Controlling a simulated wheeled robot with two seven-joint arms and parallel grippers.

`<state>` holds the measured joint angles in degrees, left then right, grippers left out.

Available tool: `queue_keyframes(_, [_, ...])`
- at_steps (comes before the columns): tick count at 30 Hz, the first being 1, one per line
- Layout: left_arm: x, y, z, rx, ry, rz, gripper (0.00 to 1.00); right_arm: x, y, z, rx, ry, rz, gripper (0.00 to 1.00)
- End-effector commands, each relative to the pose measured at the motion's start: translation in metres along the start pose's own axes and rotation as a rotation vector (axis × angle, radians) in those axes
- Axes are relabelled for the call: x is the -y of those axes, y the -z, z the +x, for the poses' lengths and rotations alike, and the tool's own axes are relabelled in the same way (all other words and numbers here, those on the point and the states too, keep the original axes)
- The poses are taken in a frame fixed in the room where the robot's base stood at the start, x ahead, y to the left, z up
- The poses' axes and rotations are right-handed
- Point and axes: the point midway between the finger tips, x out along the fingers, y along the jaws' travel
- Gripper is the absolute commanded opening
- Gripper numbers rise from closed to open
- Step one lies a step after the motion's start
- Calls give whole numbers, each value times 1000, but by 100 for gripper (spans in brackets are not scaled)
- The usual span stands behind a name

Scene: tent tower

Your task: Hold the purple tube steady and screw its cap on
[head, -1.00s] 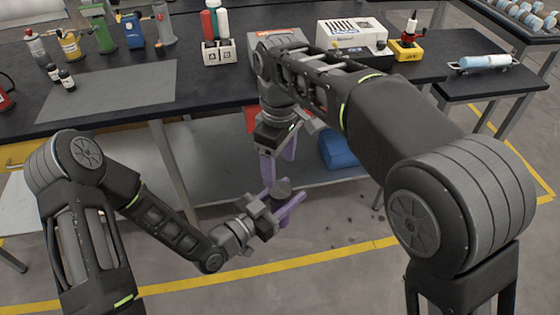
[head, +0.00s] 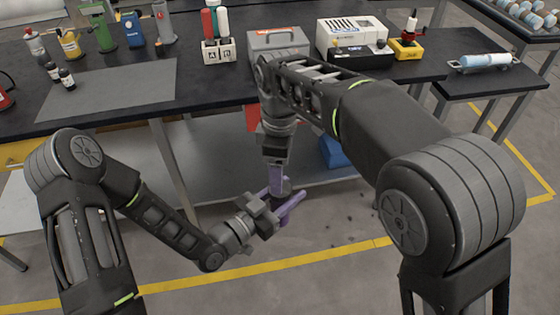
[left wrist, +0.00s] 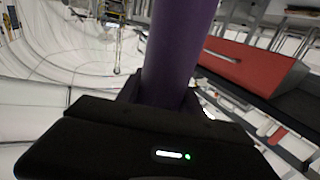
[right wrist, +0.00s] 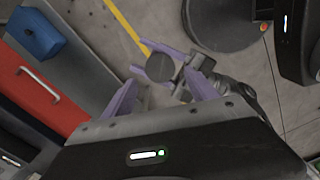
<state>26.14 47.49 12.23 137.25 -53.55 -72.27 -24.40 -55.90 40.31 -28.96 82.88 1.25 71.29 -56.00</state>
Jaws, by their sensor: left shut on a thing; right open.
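The purple tube (left wrist: 180,50) stands between the jaws of my left gripper (head: 279,204), which is shut on it in front of the bench. Its lower part shows below the fingers in the head view (head: 284,221). A dark round piece (right wrist: 160,68), apparently the cap, sits at the tube's upper end; whether it is threaded on I cannot tell. My right gripper (right wrist: 160,92) is open, its purple fingers pointing down from above. In the right wrist view the dark piece lies between and beyond the fingertips. Contact with it is not clear.
The black bench (head: 120,105) carries a grey toolbox (head: 278,44), a white machine (head: 352,42), a two-slot holder (head: 218,52) and several bottles. A blue box (right wrist: 37,35) and a red drawer box (right wrist: 35,88) are below the bench.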

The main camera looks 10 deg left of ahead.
Motion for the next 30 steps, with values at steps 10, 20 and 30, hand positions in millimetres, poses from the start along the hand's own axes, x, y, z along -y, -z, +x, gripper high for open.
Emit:
queue_keyframes(10, [0,1,0,-2,0,1,0,0,0,47,2,1,0,67])
queue_keyframes(20, [0,1,0,-2,0,1,0,0,0,54,0,-1,1,67])
queue_keyframes(30, [0,1,0,-2,0,1,0,0,0,54,0,-1,1,45])
